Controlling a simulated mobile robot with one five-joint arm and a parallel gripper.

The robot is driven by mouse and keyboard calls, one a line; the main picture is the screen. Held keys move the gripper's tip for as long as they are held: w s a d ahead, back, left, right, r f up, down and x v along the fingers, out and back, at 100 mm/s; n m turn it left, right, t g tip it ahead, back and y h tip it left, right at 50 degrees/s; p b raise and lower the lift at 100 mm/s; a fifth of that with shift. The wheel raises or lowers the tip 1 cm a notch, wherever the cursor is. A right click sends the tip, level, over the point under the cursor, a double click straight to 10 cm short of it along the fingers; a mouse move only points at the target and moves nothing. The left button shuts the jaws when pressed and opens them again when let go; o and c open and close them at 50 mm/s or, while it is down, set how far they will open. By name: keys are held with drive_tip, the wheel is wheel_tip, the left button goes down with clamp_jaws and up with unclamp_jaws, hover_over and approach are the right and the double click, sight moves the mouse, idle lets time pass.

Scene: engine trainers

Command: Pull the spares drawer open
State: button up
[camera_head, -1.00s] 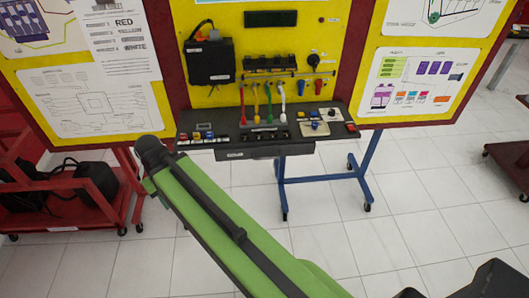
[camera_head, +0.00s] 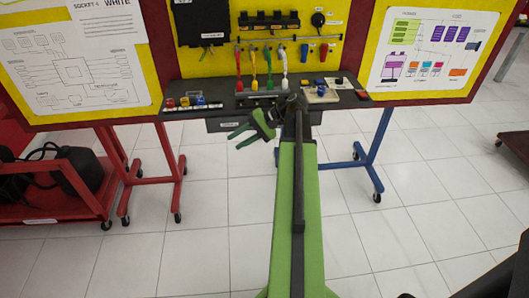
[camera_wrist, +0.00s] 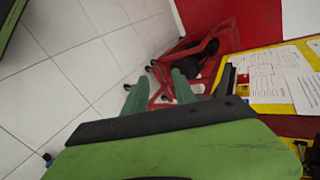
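The drawer (camera_head: 222,125) is a dark box front with a small pale label, hung under the dark shelf of the yellow-and-red trainer board in the head view. It looks closed. My arm and gripper hide its right part, and I cannot make out a handle. My gripper (camera_head: 234,139) has green fingers spread apart and points left, in front of or just below the drawer. Contact with the drawer cannot be told. In the wrist view my gripper (camera_wrist: 155,84) shows two separate green fingers with nothing between them, facing a red stand. The drawer is not clear there.
The shelf (camera_head: 185,113) carries coloured blocks and several coloured levers behind them. A red cart (camera_head: 60,208) with black equipment stands at left. Red legs (camera_head: 155,165) and blue legs (camera_head: 375,150) support the board. Tiled floor between them is clear.

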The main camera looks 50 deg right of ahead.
drive_tip(key=s+d+m+t+b, duration=0.2)
drive_tip(key=s+d+t+b, duration=0.2)
drive_tip(key=s+d, duration=0.55)
drive_tip(key=s+d+m+t+b, duration=0.2)
drive_tip(key=s+d+t+b, duration=0.2)
drive_tip(key=s+d, duration=0.55)
drive_tip(key=shift+h, duration=0.4)
drive_tip(key=d+x, duration=0.1)
drive_tip(key=x, duration=0.5)
drive_tip(key=w+d+b+x, duration=0.1)
drive_tip(key=x, duration=0.6)
drive_tip(key=d+x, duration=0.1)
drive_tip(key=x, duration=0.5)
drive_tip(key=shift+w+a+f, duration=0.15)
drive_tip(key=shift+w+f, duration=0.05)
drive_tip(key=shift+w, duration=0.15)
clamp_jaws()
